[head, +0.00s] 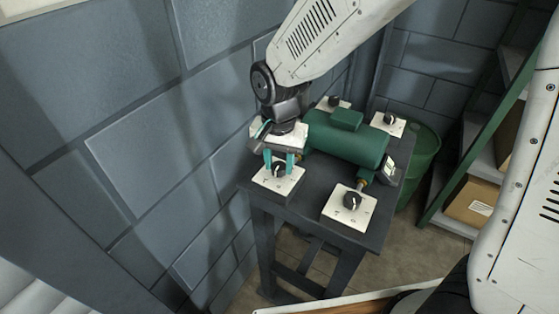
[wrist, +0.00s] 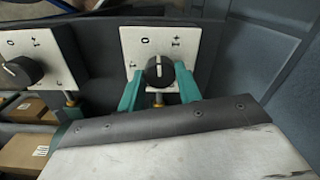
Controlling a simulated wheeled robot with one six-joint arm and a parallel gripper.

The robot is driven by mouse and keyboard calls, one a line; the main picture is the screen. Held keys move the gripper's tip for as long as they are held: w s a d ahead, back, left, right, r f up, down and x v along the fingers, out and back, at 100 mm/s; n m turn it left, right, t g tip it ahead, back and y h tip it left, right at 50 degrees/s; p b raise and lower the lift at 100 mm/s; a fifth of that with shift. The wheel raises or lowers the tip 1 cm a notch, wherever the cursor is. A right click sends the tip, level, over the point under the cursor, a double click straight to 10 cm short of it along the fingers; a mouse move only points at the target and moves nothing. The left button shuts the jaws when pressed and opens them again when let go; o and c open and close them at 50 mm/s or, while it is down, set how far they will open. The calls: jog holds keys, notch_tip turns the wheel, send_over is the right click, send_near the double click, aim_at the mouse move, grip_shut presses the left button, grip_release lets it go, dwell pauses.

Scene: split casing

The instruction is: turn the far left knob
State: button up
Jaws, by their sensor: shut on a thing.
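A black knob (wrist: 158,71) with a white pointer line sits on a white plate (wrist: 128,42) marked 0 and I. In the wrist view its line runs about straight up, between the two marks. In the head view this knob (head: 279,171) is the leftmost one, at the table's near left corner. Another knob (head: 333,101) stands behind it, at the far left of the table, partly hidden by the green machine. My gripper (head: 280,163) points down with its teal fingers on both sides of the leftmost knob, shut on it; the fingers also show in the wrist view (wrist: 158,88).
A green motor-like machine (head: 345,140) lies on the dark table (head: 310,208) just right of my gripper. Other knobs stand at the near right (head: 352,200) and far right (head: 389,118). A block wall (head: 150,150) is close on the left. A green barrel (head: 424,150) stands behind.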

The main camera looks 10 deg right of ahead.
aim_at(279, 166)
jog(key=m, duration=0.7)
dwell(0.6)
jog(key=o, duration=1)
jog(key=shift+r, duration=0.1)
notch_tip(279, 166, up, 8)
jog(key=shift+s+f, duration=0.1)
jog(key=shift+f, duration=0.1)
